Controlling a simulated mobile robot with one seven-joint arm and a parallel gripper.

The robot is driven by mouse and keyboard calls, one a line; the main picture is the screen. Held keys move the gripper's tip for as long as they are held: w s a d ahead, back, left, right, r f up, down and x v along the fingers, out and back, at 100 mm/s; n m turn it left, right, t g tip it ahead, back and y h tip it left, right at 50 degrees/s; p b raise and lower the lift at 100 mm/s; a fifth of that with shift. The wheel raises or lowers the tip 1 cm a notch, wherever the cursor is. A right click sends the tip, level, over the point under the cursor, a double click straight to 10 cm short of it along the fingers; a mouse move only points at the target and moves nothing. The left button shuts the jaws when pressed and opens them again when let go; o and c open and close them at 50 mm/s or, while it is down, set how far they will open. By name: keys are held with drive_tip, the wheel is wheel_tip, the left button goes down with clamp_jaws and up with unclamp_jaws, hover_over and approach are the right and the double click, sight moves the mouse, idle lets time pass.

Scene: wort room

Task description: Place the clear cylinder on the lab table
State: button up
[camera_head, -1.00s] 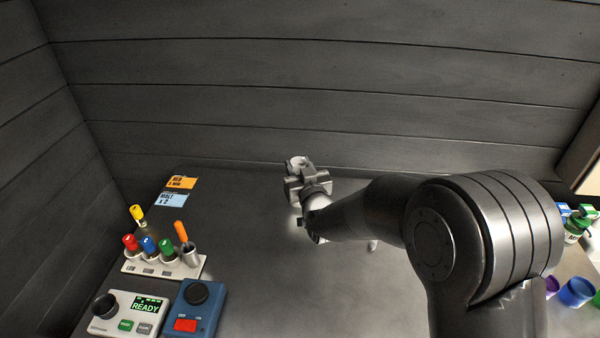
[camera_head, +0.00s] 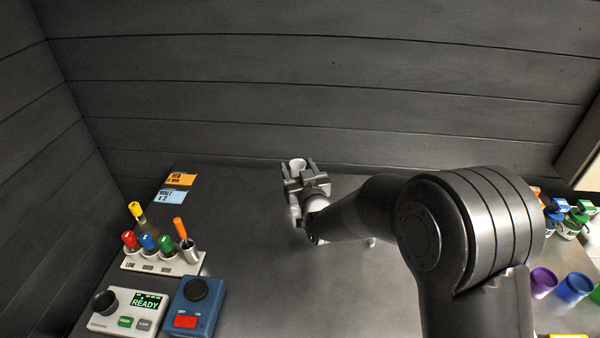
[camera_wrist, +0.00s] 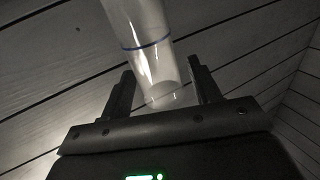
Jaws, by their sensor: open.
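The clear cylinder (camera_wrist: 150,50) carries a blue ring and fills the upper middle of the wrist view. Its near end lies between the fingers, and its other end runs out of the top of that view. In the head view its pale rim (camera_head: 297,163) shows at my gripper (camera_head: 299,170), near the back of the dark lab table (camera_head: 260,260). My gripper is open, with a finger on each side of the cylinder and gaps showing in the wrist view (camera_wrist: 160,68). Whether the cylinder's base rests on the table is hidden.
A white rack (camera_head: 165,263) with coloured-cap tubes stands at left. A READY device (camera_head: 127,312) and a blue switch box (camera_head: 195,305) stand in front of it. Orange (camera_head: 181,180) and blue (camera_head: 170,197) labels lie behind. Coloured cups (camera_head: 574,288) and bottles are at right.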

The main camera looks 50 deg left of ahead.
drive_tip(key=v, duration=1.2)
drive_tip(key=shift+r, duration=0.15)
drive_tip(key=w+d+r+t, duration=0.1)
drive_tip(key=w+d+r, duration=0.35)
drive_tip(key=r, duration=0.55)
drive_tip(key=w+d+r+m+t+h, duration=0.1)
drive_tip(key=w+d+m+h, duration=0.15)
drive_tip(key=d, duration=0.65)
drive_tip(key=w+d+r+m+t+h, duration=0.1)
drive_tip(key=w+d+h, duration=0.3)
drive_tip(key=d, duration=0.5)
drive_tip(key=w+d+r+m+t+h, duration=0.1)
drive_tip(key=w+d+m+h, duration=0.2)
drive_tip(key=d, duration=0.6)
drive_tip(key=s+d+m+g+h, duration=0.1)
drive_tip(key=s+d+m+h, duration=0.25)
drive_tip(key=d, duration=1.05)
drive_tip(key=s+d+f+m+g+h, duration=0.1)
drive_tip(key=s+d+m+g+h, duration=0.2)
drive_tip(key=s+d, duration=0.9)
drive_tip(key=shift+s+f+g+h, duration=0.3)
drive_tip(key=shift+s+f+g, duration=0.1)
drive_tip(key=shift+g, duration=0.2)
drive_tip(key=shift+d, duration=0.15)
